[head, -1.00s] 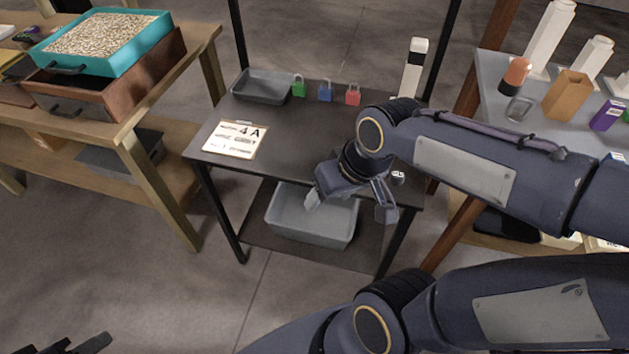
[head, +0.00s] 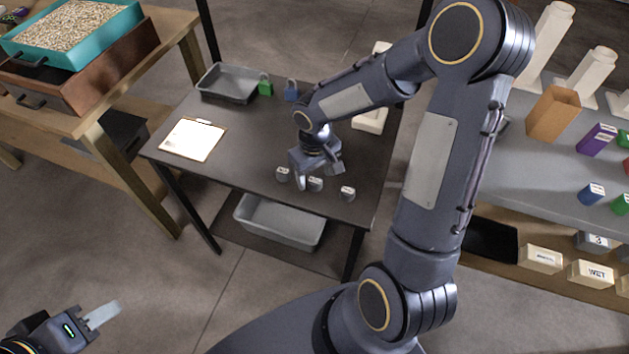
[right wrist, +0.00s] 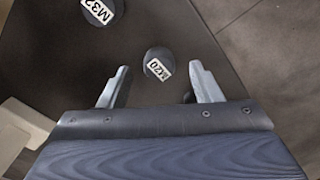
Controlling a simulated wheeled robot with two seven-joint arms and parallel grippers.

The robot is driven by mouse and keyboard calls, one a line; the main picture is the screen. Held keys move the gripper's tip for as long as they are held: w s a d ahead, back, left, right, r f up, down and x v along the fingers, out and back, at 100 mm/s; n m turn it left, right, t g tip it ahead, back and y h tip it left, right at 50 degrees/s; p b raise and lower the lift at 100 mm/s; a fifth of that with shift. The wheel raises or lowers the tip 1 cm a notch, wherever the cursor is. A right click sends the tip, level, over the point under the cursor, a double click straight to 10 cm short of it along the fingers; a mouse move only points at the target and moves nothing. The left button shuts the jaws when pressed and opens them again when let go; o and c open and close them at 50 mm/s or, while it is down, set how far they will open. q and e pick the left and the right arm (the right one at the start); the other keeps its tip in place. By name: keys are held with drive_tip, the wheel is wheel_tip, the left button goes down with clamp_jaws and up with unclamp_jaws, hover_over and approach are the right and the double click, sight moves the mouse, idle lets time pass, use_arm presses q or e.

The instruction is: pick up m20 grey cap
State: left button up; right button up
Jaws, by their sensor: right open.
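The M20 grey cap (right wrist: 158,65), with a white label, stands on the dark table just beyond and between the fingertips of my right gripper (right wrist: 161,85) in the right wrist view. That gripper is open and nothing is between its fingers. In the head view the right gripper (head: 319,178) hangs over a row of grey caps near the table's front edge; the middle one (head: 315,184) appears to be the M20, though its label is too small to read. My left gripper (head: 98,317) is low at the bottom left, away from the table; its opening is unclear.
An M32 cap (right wrist: 98,10) stands close by; a third cap (head: 282,174) is at the row's left. The table (head: 245,160) also holds a clipboard (head: 192,140), a grey tray (head: 228,83), padlocks (head: 265,87) and a white stand (head: 370,119).

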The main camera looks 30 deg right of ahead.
wheel_tip(320, 180, down, 2)
drive_tip(key=shift+f, duration=0.1)
drive_tip(key=c, duration=1.1)
drive_tip(key=shift+o, duration=0.2)
